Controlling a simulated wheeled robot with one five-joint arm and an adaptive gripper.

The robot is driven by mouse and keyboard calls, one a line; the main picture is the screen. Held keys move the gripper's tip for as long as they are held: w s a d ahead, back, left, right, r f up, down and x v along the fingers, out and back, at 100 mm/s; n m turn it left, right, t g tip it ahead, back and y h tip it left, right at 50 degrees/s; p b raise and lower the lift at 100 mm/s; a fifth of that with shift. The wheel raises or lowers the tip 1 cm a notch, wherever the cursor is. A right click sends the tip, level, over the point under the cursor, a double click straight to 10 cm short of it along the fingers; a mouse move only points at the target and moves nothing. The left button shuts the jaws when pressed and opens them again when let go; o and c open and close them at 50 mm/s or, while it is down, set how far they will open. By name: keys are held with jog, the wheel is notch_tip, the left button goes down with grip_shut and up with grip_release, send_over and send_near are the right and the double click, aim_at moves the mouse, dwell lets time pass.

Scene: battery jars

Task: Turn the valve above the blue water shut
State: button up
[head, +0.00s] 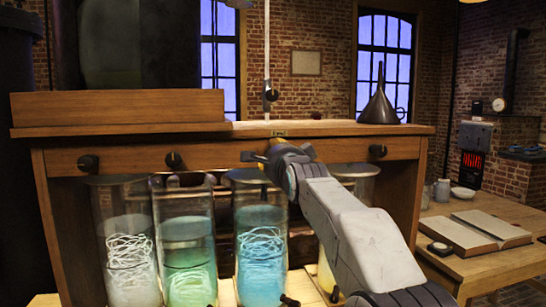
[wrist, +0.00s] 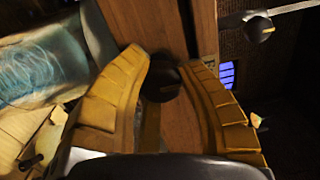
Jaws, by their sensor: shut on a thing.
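The jar of blue water (head: 260,250) stands third from the left under the wooden rack, with pale coiled strands inside. It also shows at the left of the wrist view (wrist: 45,70). The valve above it (head: 247,156) is a dark knob on the rack's front rail, partly hidden by my gripper in the head view. In the wrist view the dark round knob (wrist: 162,82) sits between my yellow fingers. My gripper (head: 268,158) is at the rail above the blue jar, shut on this valve. The valve's exact angle is hard to tell.
A clear jar (head: 128,255) and a green jar (head: 188,250) stand to the left. Other dark valves (head: 88,163) sit along the rail (head: 130,158). A funnel (head: 379,103) stands on top. My arm partly hides the jar at the right.

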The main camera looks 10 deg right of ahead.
jog(key=o, duration=0.9)
jog(key=shift+d+r, duration=0.15)
jog(key=shift+d, duration=0.1)
jog(key=o, duration=0.3)
jog(key=shift+s+a, duration=0.1)
jog(key=s, duration=1.2)
